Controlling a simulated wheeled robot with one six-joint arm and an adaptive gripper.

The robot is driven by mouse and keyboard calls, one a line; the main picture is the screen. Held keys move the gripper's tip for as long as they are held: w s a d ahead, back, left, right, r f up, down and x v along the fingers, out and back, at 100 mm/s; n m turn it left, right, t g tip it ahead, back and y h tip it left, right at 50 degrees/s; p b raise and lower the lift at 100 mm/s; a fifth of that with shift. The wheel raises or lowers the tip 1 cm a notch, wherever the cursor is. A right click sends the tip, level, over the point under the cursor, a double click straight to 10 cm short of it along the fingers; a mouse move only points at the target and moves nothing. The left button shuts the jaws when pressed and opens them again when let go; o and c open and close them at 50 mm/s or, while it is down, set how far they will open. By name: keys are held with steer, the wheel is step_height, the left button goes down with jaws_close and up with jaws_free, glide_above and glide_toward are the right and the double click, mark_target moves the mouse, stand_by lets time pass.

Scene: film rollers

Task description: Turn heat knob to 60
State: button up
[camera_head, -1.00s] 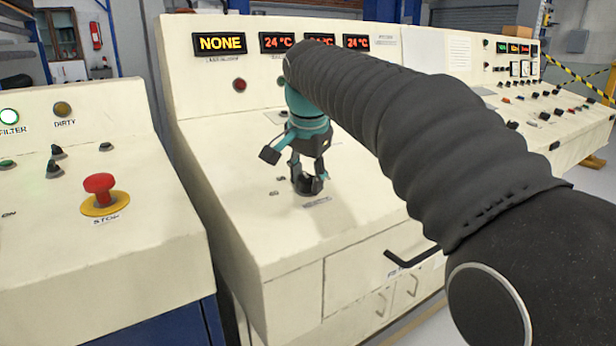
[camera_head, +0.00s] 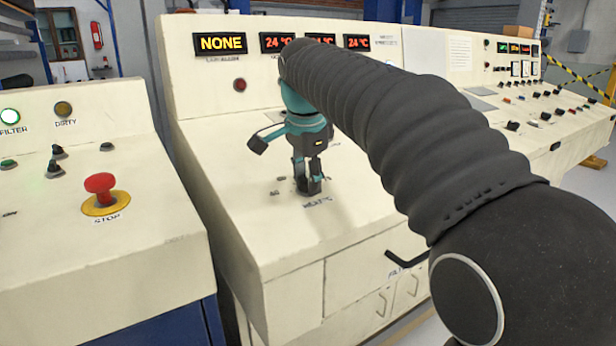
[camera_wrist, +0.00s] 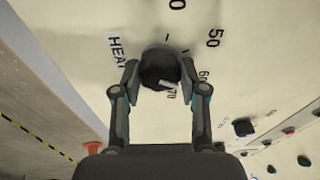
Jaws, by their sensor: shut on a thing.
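The heat knob (camera_wrist: 160,68) is a black round knob on the cream panel in the wrist view, with a pale pointer mark on its lower right part. Around it are the printed label HEAT (camera_wrist: 116,52) and the numbers 50, 60 and 70. The pointer mark lies close to the 70, which the knob partly covers. My gripper (camera_wrist: 158,82) is shut on the knob, one finger on each side. In the head view my gripper (camera_head: 308,187) points down at the panel and hides most of the knob.
A red STOP button (camera_head: 100,187) stands on the left console. Displays reading NONE (camera_head: 220,43) and 24 °C (camera_head: 278,42) are on the panel's upright back. In the wrist view several smaller knobs (camera_wrist: 244,127) lie at the lower right.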

steer(key=o, duration=1.1)
steer(key=shift+o, duration=0.2)
steer(key=shift+r, duration=0.1)
steer(key=v, duration=1.1)
steer(key=shift+r, duration=0.4)
steer(key=shift+s, duration=0.1)
